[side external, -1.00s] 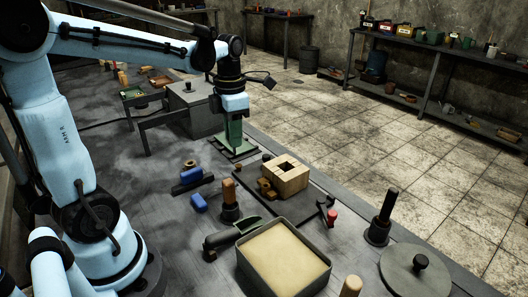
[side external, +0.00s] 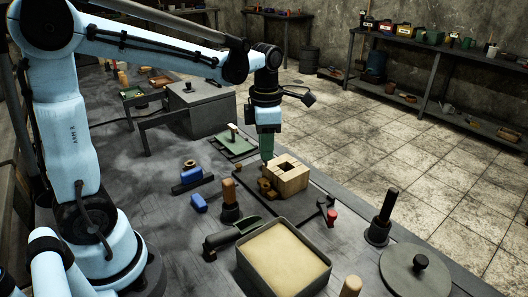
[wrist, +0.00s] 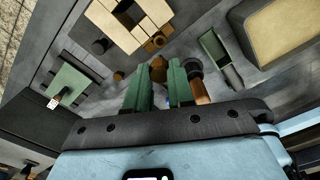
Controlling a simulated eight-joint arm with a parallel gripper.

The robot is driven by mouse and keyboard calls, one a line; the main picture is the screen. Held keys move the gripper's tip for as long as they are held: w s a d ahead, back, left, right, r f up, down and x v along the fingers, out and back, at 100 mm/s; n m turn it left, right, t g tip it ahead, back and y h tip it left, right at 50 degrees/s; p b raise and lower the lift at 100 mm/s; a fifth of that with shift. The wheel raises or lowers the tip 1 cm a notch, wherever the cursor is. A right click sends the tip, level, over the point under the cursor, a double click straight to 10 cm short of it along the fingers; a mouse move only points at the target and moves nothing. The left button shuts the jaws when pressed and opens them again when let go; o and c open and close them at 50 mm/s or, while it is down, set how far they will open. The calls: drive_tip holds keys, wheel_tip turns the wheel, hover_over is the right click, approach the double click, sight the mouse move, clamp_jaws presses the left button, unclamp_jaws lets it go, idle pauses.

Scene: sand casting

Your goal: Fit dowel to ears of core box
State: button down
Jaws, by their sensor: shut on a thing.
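The core box (side external: 291,180) is a pale wooden block with a square opening in its top, standing on a dark board. Brown ears (side external: 266,188) show at its left side; in the wrist view a brown rounded piece (wrist: 154,43) sits at the block's edge. My gripper (side external: 267,157) points down just behind and left of the block, close to it. In the wrist view its green fingers are shut on a small brown piece (wrist: 158,70), apparently the dowel. Most of that piece is hidden by the fingers, and I cannot tell whether it touches the ears.
A green plate (side external: 243,148) with a small upright peg lies behind the block. Blue pieces (side external: 198,203) lie to the left.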

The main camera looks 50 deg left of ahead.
sight(266, 165)
drive_tip(key=shift+f, duration=2.3)
drive_tip(key=shift+f, duration=1.8)
drive_tip(key=c, duration=0.9)
unclamp_jaws()
drive_tip(key=shift+a, duration=0.1)
drive_tip(key=shift+w, duration=0.1)
drive_tip(key=shift+r, duration=0.15)
drive_tip(key=r, duration=1.1)
drive_tip(key=shift+s+r, duration=0.2)
drive_tip(key=shift+r, duration=0.15)
